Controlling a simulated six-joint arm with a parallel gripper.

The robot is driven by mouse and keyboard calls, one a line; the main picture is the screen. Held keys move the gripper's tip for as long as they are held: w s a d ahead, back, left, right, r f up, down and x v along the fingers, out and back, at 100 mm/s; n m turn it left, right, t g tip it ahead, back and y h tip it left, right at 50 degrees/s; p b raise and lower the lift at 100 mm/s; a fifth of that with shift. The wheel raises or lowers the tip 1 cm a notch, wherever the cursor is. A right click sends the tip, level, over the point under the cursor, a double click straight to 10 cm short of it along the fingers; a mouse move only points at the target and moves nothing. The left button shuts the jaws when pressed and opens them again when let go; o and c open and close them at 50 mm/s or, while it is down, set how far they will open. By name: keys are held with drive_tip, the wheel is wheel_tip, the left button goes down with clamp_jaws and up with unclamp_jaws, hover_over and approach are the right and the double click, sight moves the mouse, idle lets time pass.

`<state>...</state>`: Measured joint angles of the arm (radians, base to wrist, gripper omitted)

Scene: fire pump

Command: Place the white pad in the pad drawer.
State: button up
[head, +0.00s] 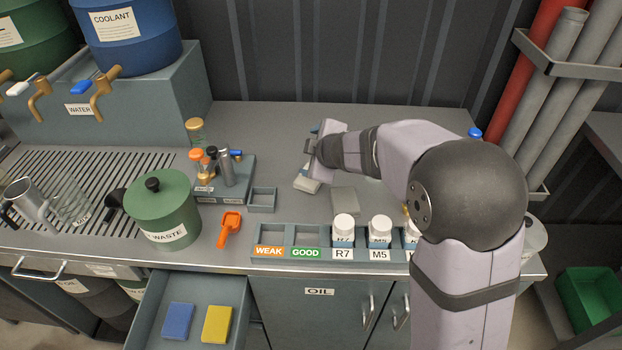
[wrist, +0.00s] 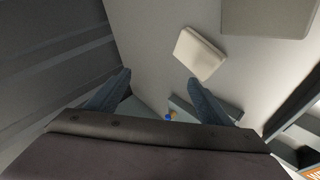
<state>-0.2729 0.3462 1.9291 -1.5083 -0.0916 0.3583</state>
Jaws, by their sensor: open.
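The white pad (head: 307,185) lies flat on the bench top in the head view, partly hidden by my gripper (head: 313,150). In the wrist view the white pad (wrist: 199,53) lies beyond the fingertips and toward the right finger. My gripper (wrist: 160,82) is open, with nothing between its two blue-grey fingers. The pad drawer (head: 195,284) is pulled open below the bench front at the lower left. A blue pad (head: 178,321) and a yellow pad (head: 217,324) lie inside it, with bare floor behind them.
A grey square plate (head: 344,201) lies right of the white pad. A rack (head: 283,229) with WEAK and GOOD slots and white-capped bottles runs along the front edge. An orange scoop (head: 230,228), a green waste pot (head: 162,210) and a tool stand (head: 225,183) are to the left.

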drive_tip(key=n, duration=0.1)
drive_tip(key=a+n+h, duration=0.1)
drive_tip(key=shift+s+a+f+n+t, duration=0.15)
drive_tip(key=shift+f+n+t, duration=0.15)
drive_tip(key=shift+f, duration=0.05)
drive_tip(key=shift+s+a+n+h, duration=0.1)
drive_tip(key=shift+s+n+h, duration=0.05)
drive_tip(key=shift+n+h, duration=0.3)
drive_tip(key=shift+s+a+n+h, duration=0.1)
drive_tip(key=shift+n+h, duration=0.25)
drive_tip(key=shift+n, duration=0.2)
drive_tip(key=s+a+r+n+t+h+b, duration=0.1)
drive_tip(key=s+r+n+t+h, duration=0.2)
drive_tip(key=s+r+n+h, duration=0.55)
drive_tip(key=n+y, duration=0.2)
approach(308, 180)
drive_tip(key=shift+w+d+r+m, duration=0.1)
drive_tip(key=shift+w+d+m, duration=0.15)
drive_tip(key=shift+w+d, duration=0.7)
drive_tip(key=shift+w+a+f, duration=0.15)
drive_tip(key=shift+f, duration=0.2)
drive_tip(key=shift+x, duration=0.75)
drive_tip(key=shift+a+p+x, duration=0.15)
drive_tip(key=shift+p+x, duration=0.45)
drive_tip(key=shift+x, duration=0.85)
drive_tip(key=shift+a+p+x, duration=0.2)
drive_tip(key=shift+p+x, duration=0.35)
drive_tip(key=shift+x, duration=0.9)
drive_tip(key=shift+w, duration=0.15)
drive_tip(key=c, duration=1.2)
